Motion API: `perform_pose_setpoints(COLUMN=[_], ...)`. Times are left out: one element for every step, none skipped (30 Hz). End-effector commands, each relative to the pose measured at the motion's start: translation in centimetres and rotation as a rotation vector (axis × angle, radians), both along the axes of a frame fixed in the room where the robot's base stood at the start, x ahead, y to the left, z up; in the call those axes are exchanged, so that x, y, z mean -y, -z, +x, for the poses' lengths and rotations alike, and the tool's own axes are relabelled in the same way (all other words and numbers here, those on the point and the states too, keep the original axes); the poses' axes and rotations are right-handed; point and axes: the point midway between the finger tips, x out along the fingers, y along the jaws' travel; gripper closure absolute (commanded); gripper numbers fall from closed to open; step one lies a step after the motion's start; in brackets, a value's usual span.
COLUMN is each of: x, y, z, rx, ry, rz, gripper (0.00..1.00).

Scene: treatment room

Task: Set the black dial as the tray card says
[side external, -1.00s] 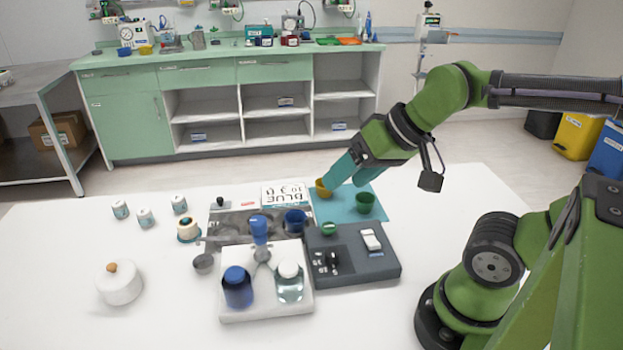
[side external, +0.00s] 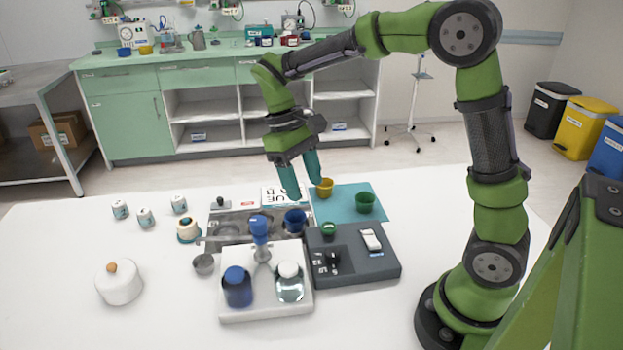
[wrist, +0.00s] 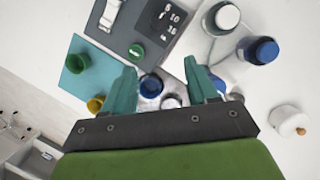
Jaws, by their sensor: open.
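The black dial (side external: 333,259) sits on the left part of a dark grey box (side external: 375,268), beside small white numbers; its exact setting is too small to read. In the wrist view, the numbers on the box (wrist: 127,32) look like 5, 10 and 15. The white tray card (side external: 272,197) stands at the back of the metal tray (side external: 228,228). My gripper covers part of the card, and only some letters show. My gripper (side external: 306,189) is open and empty, pointing down above the back of the tray, behind and apart from the dial. It also shows in the wrist view (wrist: 160,68).
A blue cup (side external: 295,221) is in the tray, close below my fingers. Yellow (side external: 325,187) and green (side external: 365,203) cups stand on a teal mat (side external: 346,202). A white stand with blue-topped bottle (side external: 238,288) is in front. The table's right front is clear.

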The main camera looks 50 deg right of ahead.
Motion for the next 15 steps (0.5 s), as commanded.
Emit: perform_pose_setpoints(x=[0.0, 0.0, 0.0, 0.0, -0.1, -0.1, -0.2, -0.2, -0.2, -0.2, -0.2, -0.2, -0.2, -0.2, -0.2], y=[-0.3, -0.7, -1.3, -1.6, -1.7, -1.7, -1.6, -1.5, -1.2, -0.8, -0.5, 0.1, 0.6, 1.1, 1.9], z=[0.4, 0.4, 0.4, 0.2, 0.0, -0.3, -0.4, -0.5, -0.6, -0.8, -1.0, -1.2, -1.4, -1.7, -2.0], rx=[-0.032, -0.044, -0.052, -0.06, -0.069, -0.082, -0.088, -0.09, -0.09, -0.09, -0.091, -0.091, -0.091, -0.091, -0.091], ry=[-0.013, -0.017, -0.024, -0.028, -0.031, -0.035, -0.039, -0.042, -0.045, -0.046, -0.045, -0.044, -0.045, -0.044, -0.045], rz=[-0.002, 0.0, 0.002, 0.006, 0.009, 0.014, 0.019, 0.021, 0.023, 0.022, 0.022, 0.022, 0.022, 0.022, 0.022], gripper=[0.42, 0.42, 0.42, 0.42, 0.42, 0.42, 0.42, 0.42, 0.42, 0.42, 0.42, 0.42, 0.42, 0.42, 0.42])
